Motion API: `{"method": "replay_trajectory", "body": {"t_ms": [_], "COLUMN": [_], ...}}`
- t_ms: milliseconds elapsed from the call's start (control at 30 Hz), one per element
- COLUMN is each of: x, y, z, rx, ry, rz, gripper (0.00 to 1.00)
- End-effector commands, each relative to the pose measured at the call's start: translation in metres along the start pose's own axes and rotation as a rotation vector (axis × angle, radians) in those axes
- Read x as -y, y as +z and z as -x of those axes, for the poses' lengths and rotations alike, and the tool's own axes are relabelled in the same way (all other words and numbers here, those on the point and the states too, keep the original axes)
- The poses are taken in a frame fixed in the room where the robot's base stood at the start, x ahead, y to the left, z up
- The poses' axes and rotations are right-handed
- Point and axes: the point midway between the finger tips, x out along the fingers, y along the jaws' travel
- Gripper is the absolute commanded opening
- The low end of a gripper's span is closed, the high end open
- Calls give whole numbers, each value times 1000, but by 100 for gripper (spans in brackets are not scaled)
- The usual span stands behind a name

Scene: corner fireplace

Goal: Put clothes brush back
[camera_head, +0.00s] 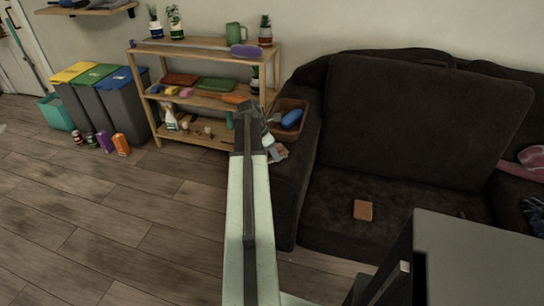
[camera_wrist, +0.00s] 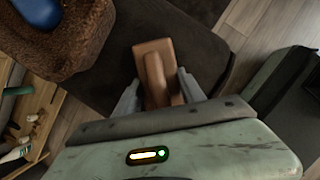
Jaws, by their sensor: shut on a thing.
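The clothes brush (camera_wrist: 152,52), a brown wooden piece with a raised grip, is between the two grey fingers of my gripper (camera_wrist: 158,86) in the wrist view. The fingers are shut on it. In the head view my gripper (camera_head: 272,146) is beside the sofa's left armrest, partly hidden by my own arm, and a bit of the brush (camera_head: 281,153) shows at its tip.
A dark sofa (camera_head: 410,120) fills the right, with a small brown block (camera_head: 363,210) on its seat. A wooden shelf (camera_head: 205,95) with bottles, plants and brushes stands behind my arm. Bins (camera_head: 95,100) stand at the left.

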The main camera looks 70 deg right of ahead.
Motion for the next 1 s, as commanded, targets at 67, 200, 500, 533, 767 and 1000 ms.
{"method": "replay_trajectory", "body": {"t_ms": [67, 200, 500, 533, 767, 1000], "x": [0, 1, 1, 1, 2, 2], "y": [1, 0, 2, 2, 5, 8], "z": [1, -4, -2, -2, 8, 54], "rx": [0, 0, 0, 0, 0, 0], "ry": [-1, -1, -2, -2, -2, -1], "rz": [-1, -3, -4, -4, -4, -4], "gripper": [3, 3, 68, 68, 68, 68]}}
